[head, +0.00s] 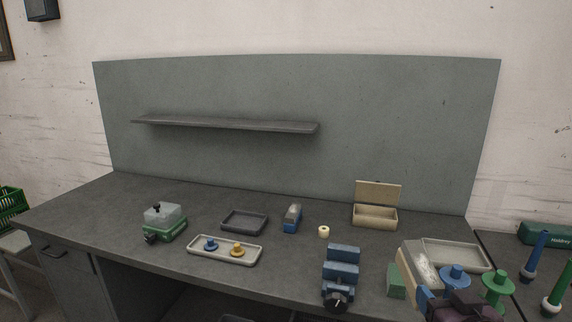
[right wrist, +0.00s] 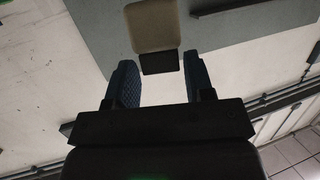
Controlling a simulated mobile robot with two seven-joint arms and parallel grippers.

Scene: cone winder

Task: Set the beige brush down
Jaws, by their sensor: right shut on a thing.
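The beige brush (head: 408,271), a beige block with a pale whitish face, is at the lower right in the head view. My right gripper (head: 428,296) is shut on it, its dark body partly cut off by the frame's bottom edge. In the right wrist view the brush (right wrist: 152,28) sticks out beyond the two blue fingers (right wrist: 160,82), with a dark part at its near end. Whether its underside touches the table (head: 190,205) cannot be told. My left gripper is not in view.
A pale grey tray (head: 484,258), a blue spool (head: 455,274) and a green spool (head: 496,287) lie near the brush. A green block (head: 397,281) and a blue vise-like device (head: 340,275) stand left of it. An open beige box (head: 375,216) stands behind.

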